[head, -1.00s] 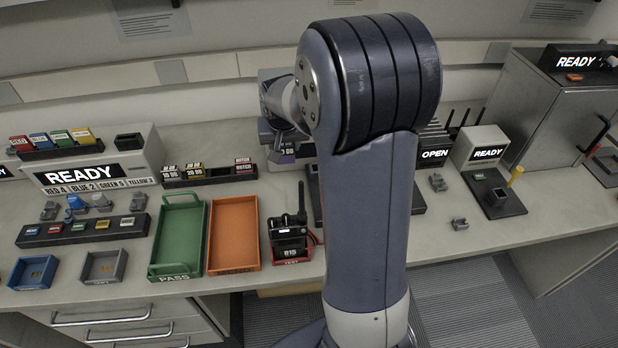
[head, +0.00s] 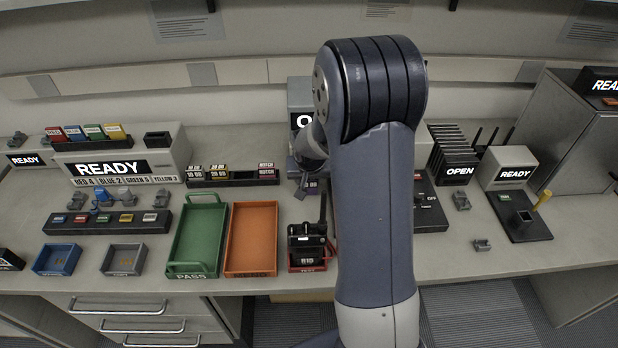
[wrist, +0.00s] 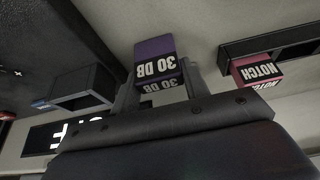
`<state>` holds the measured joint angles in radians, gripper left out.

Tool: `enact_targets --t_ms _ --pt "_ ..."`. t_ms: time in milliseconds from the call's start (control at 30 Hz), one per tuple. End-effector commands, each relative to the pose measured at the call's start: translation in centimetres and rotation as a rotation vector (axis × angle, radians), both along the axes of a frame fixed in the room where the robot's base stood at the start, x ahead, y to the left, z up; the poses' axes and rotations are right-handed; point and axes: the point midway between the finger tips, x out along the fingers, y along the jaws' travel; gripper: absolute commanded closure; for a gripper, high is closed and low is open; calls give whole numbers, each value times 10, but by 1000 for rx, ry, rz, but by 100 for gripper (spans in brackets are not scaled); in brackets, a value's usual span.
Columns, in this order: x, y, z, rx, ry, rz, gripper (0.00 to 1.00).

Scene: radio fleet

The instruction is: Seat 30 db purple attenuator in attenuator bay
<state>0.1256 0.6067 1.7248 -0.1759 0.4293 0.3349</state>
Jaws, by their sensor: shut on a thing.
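The purple 30 dB attenuator (wrist: 155,50) is held between the two fingers of my gripper (wrist: 160,84) in the wrist view, its label upside down there. In the head view the attenuator (head: 311,187) shows small, left of my forearm, above the bench. My gripper (head: 309,168) is partly hidden there by my arm. A dark, open-mouthed box (wrist: 82,88) stands left of the attenuator in the wrist view, apart from it, beside a lit display. I cannot tell surely whether this box is the attenuator bay.
A rack (head: 243,183) with several labelled modules, including a pink NOTCH module (wrist: 257,69), stands left of my gripper. Green (head: 180,245) and orange (head: 250,272) trays and a radio (head: 307,240) stand in front. My arm hides part of the bench.

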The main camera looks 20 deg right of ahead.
Motion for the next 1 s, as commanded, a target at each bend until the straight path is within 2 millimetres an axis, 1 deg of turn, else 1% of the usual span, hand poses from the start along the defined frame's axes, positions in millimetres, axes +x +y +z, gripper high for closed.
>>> enact_targets --t_ms 33,67,300,567,700,867,1000 --pt "0 0 -3 0 0 0 81" --pt "0 0 -2 0 0 0 55" --pt "0 0 -2 0 0 0 36" --pt "0 0 -1 0 0 0 35" --pt "-1 0 6 -1 -2 0 35" --pt "-9 3 28 0 -4 0 35" --pt "-19 7 53 -1 -5 0 35"
